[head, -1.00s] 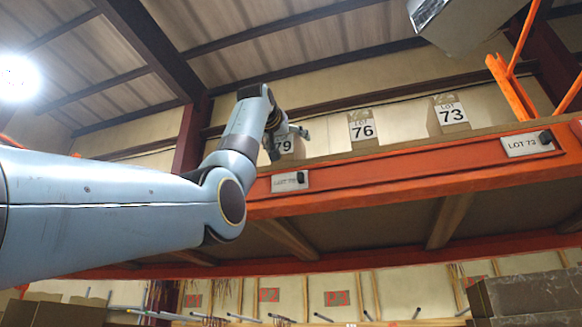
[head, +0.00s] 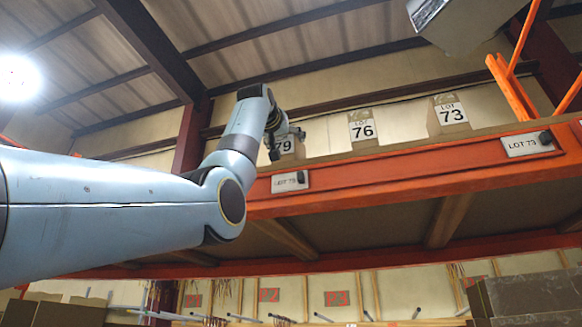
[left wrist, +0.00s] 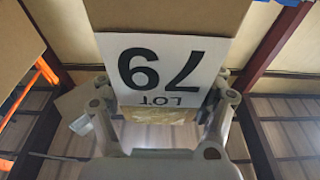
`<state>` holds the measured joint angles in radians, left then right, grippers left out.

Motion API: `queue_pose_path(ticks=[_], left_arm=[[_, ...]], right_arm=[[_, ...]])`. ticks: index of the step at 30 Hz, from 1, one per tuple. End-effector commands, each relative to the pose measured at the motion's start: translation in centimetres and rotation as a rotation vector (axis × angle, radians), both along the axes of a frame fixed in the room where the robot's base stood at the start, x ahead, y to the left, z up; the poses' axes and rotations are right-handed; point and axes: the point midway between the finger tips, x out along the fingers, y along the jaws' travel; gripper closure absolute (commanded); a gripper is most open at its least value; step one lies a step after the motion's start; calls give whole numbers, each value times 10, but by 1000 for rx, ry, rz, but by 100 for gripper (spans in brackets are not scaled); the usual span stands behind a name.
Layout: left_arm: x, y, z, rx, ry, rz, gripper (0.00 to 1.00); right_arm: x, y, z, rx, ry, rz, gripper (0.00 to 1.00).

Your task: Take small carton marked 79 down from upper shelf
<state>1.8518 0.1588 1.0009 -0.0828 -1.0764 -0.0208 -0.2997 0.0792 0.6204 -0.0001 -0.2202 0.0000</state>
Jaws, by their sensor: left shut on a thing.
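The small carton marked 79 (head: 286,147) stands on the upper shelf, partly hidden behind my left gripper (head: 287,141) in the head view. In the left wrist view the carton (left wrist: 160,112) shows upside down, with its white LOT 79 label (left wrist: 163,68) facing the camera. The fingers of my left gripper (left wrist: 160,105) lie on both sides of the carton and are shut on it. My right gripper does not show in these views.
Cartons marked 76 (head: 361,128) and 73 (head: 450,114) stand to the right on the same shelf. An orange shelf beam (head: 400,171) with lot tags runs along its front edge. Orange uprights (head: 515,85) rise at the right. Stacked boxes (head: 525,297) stand at the lower right.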

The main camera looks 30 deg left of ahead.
Motion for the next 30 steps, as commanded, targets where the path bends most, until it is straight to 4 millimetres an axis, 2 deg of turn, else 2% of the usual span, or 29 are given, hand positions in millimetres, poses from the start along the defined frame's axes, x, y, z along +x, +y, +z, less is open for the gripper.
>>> queue_pose_path(ticks=[10,25,30], left_arm=[[-1,0,2,0,-2,0,61],[-1,0,16,0,-2,0,61],[-10,-3,15,0,-4,-1,61]], right_arm=[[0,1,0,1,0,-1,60],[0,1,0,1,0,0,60],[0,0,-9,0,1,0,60]])
